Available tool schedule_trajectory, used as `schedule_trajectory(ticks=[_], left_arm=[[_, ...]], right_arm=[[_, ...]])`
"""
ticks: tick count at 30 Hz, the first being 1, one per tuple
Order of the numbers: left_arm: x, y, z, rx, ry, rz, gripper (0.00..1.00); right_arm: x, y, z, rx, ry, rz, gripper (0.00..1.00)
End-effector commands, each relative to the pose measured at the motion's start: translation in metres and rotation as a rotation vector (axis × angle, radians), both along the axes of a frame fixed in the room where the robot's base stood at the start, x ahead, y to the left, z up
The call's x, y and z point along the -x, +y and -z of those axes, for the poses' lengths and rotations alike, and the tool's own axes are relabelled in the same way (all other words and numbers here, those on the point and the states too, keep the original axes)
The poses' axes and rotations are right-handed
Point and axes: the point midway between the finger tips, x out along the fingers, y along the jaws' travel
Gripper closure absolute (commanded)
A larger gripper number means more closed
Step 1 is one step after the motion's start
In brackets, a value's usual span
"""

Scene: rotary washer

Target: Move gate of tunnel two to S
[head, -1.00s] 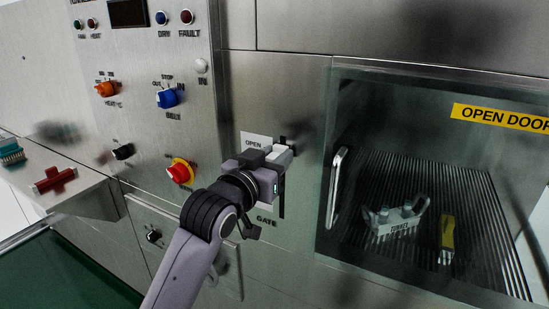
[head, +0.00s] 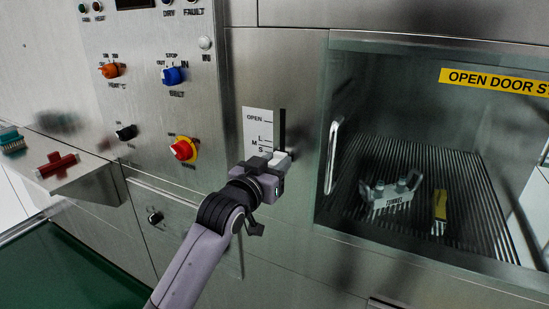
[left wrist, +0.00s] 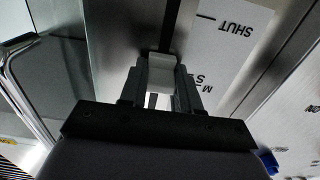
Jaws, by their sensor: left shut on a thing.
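The gate handle (head: 281,156) is a pale block on a dark vertical slot (head: 282,125) beside a white scale plate (head: 257,120) marked OPEN, L, M and S. My left gripper (head: 272,172) is shut on the handle, which shows close to the S mark, slightly below it in the head view. In the left wrist view the pale handle (left wrist: 161,70) sits between the fingers (left wrist: 160,92), beside the S, and the plate (left wrist: 225,45) also reads SHUT further along the slot. Exact alignment with the S line cannot be told. My right gripper is not in view.
To the left are the control panel knobs, including a red knob (head: 183,149), and a shelf (head: 85,176) with a red piece.

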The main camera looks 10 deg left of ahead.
Motion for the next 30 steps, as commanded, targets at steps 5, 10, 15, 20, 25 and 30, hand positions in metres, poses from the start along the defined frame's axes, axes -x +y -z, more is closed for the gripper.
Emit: schedule_trajectory(ticks=[5, 10, 15, 20, 25, 30], left_arm=[[0.0, 0.0, -0.007, 0.005, -0.014, 0.0, 1.0], [0.0, 0.0, -0.008, 0.004, -0.014, 0.0, 0.43], [0.0, 0.0, -0.006, 0.004, -0.011, 0.0, 0.43], [0.004, 0.002, -0.006, 0.003, -0.012, -0.001, 0.43], [0.021, 0.006, -0.005, 0.003, -0.012, -0.001, 0.43], [0.042, 0.012, -0.005, 0.003, -0.012, -0.001, 0.43]], right_arm=[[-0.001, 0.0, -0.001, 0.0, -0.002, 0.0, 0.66], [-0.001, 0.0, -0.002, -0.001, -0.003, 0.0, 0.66], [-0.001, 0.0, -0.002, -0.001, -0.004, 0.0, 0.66], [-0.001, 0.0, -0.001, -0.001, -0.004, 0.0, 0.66], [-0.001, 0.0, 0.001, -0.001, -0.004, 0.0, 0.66], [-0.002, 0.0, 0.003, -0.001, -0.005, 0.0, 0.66]])
